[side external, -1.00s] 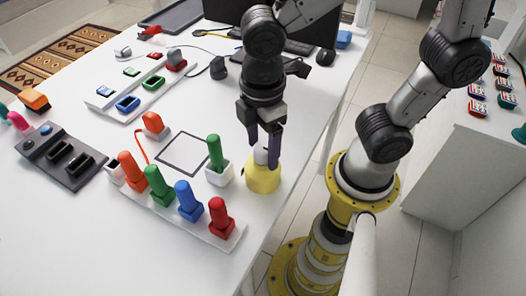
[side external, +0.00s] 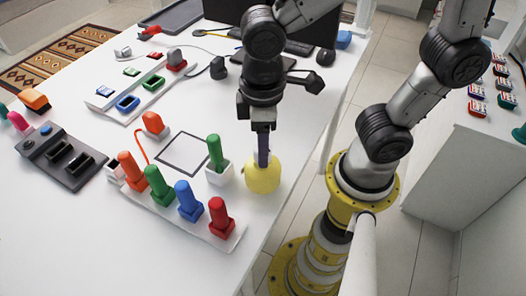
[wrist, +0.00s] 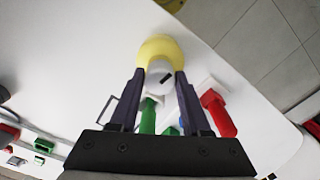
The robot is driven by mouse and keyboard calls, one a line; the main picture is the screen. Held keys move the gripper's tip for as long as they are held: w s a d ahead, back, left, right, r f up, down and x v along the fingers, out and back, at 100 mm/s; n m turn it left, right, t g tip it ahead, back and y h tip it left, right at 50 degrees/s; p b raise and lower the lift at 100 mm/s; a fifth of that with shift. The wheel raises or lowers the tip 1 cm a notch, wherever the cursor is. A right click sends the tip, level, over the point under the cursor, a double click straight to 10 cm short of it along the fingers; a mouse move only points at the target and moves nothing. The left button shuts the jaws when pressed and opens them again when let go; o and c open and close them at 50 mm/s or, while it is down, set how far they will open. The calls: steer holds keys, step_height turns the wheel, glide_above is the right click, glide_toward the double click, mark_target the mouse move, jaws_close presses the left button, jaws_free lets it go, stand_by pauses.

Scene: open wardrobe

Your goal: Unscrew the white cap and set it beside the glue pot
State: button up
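The yellow glue pot (side external: 262,178) stands upright on the white table near its right edge. My gripper (side external: 263,163) points straight down over it, one finger in front of the other in the side view. In the wrist view, the white cap (wrist: 158,70), with a dark mark on it, sits on top of the yellow pot (wrist: 160,47). My gripper's two dark fingers (wrist: 160,76) lie on either side of the cap and appear closed against it. In the side view the fingers mostly hide the cap.
A white holder with a green-handled piece (side external: 216,155) stands close left of the pot. A white rack (side external: 215,237) with orange, green, blue and red handles lies in front. A dark-outlined square (side external: 183,154) is bare. The table's right edge is near the pot.

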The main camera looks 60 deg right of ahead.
jaws_close()
steer(key=n, duration=0.4)
steer(key=shift+n, duration=0.4)
steer(key=n, duration=0.3)
steer(key=shift+n, duration=0.3)
steer(key=n, duration=0.4)
steer(key=shift+n, duration=0.3)
steer(key=n, duration=0.4)
steer(key=o, duration=0.6)
jaws_free()
steer(key=shift+c, duration=0.2)
steer(key=shift+c, duration=0.4)
